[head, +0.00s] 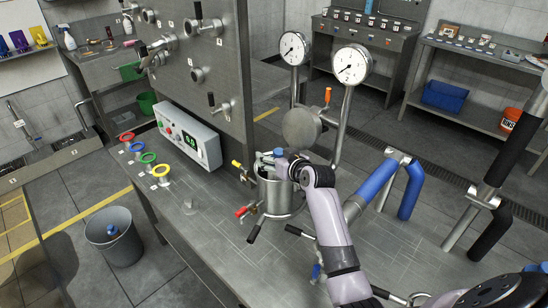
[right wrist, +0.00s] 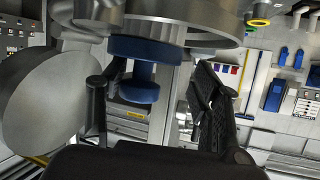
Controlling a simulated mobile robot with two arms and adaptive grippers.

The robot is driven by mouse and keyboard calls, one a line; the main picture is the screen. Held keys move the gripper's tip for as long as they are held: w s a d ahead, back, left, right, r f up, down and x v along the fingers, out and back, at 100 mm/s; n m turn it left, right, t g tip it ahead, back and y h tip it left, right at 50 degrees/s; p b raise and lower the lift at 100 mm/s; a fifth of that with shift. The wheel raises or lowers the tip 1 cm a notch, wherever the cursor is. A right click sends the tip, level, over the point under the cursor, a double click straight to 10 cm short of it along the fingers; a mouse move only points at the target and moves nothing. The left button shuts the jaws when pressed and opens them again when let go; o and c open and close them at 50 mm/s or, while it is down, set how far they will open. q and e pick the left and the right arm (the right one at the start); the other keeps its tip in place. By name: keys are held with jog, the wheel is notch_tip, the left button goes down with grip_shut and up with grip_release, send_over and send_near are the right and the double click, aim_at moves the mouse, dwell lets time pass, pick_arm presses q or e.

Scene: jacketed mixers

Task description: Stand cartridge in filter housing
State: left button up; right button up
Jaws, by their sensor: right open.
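The filter housing (head: 275,196) is an open steel pot on the bench, its round lid (head: 300,128) swung up behind it. The lid also shows large at the left of the right wrist view (right wrist: 42,98). The cartridge (right wrist: 138,92) shows its blue end parts between my right fingers, at the housing's rim (right wrist: 205,25); its lower body is hidden. In the head view a small blue part of it (head: 278,153) shows above the housing mouth. My right gripper (right wrist: 155,110) is open around the blue part, fingers apart from it. My left gripper is not in view.
Two gauges (head: 351,65) on pipes stand behind the housing. Red and yellow valve handles (head: 242,211) are on its left. A grey bin (head: 113,240) with a blue-topped item stands on the floor at left. A control box (head: 188,134) sits on the bench. The bench front is mostly clear.

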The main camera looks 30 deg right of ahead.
jog(key=shift+s+r, duration=0.1)
jog(key=b+v, duration=0.1)
jog(key=v, duration=0.6)
jog(key=shift+s, duration=0.15)
jog(key=shift+r, duration=0.15)
